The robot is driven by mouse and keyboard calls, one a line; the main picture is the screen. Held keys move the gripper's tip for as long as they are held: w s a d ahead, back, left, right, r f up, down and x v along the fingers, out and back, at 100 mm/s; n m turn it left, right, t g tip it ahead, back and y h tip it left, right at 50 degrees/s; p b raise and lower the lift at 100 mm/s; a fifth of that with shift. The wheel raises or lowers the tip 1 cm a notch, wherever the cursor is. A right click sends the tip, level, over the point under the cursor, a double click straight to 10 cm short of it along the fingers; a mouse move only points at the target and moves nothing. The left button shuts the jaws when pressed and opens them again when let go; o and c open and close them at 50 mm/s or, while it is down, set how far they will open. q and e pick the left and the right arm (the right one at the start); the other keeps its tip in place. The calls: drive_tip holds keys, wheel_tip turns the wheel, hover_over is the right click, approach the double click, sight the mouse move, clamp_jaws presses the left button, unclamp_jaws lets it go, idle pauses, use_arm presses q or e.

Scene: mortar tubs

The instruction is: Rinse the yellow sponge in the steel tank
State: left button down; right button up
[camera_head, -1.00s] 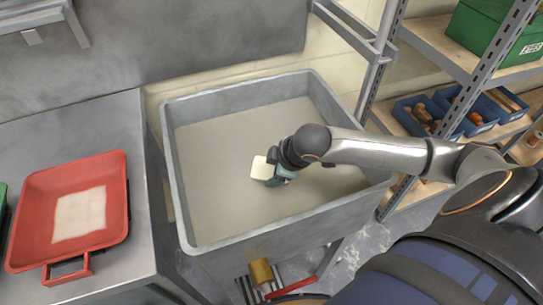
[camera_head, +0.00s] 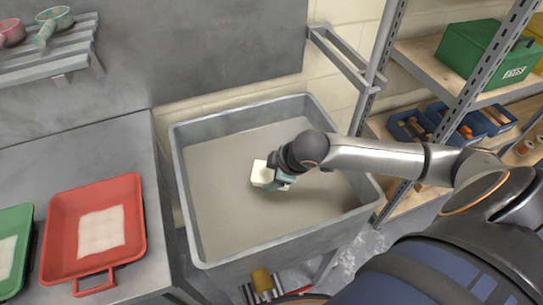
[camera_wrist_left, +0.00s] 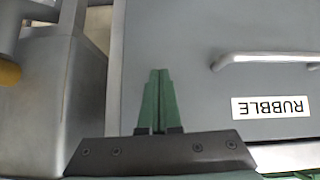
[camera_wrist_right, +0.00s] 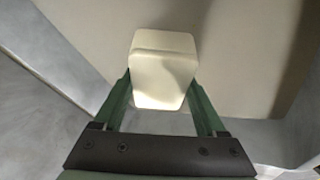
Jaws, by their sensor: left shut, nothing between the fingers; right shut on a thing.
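The sponge (camera_head: 262,174) is a pale cream-yellow block. My right gripper (camera_head: 279,180) is shut on it, inside the walls of the grey steel tank (camera_head: 245,118). In the right wrist view the sponge (camera_wrist_right: 163,68) sits between the two green fingers of the right gripper (camera_wrist_right: 160,95). The tank holds a flat, murky beige surface; I cannot tell whether the sponge touches it. My left gripper (camera_wrist_left: 158,100) is shut and empty, in front of a grey panel labelled RUBBLE (camera_wrist_left: 285,107). The left gripper is not in the head view.
A red tub (camera_head: 130,195) with a pale square patch and a green tub (camera_head: 18,225) stand on the grey bench (camera_head: 70,160) left of the tank. Shelving (camera_head: 425,62) with a green box (camera_head: 487,50) and blue bins stands at the right. A rack with scoops hangs at upper left.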

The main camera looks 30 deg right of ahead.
sight(271, 173)
drive_tip(key=shift+r+p, duration=0.65)
drive_tip(key=shift+r, duration=0.15)
wheel_tip(271, 173, up, 3)
drive_tip(key=shift+f+p, duration=0.15)
drive_tip(key=shift+p, duration=1.05)
drive_tip(key=shift+r, duration=2.35)
drive_tip(key=shift+r, duration=2)
drive_tip(key=shift+a, duration=0.1)
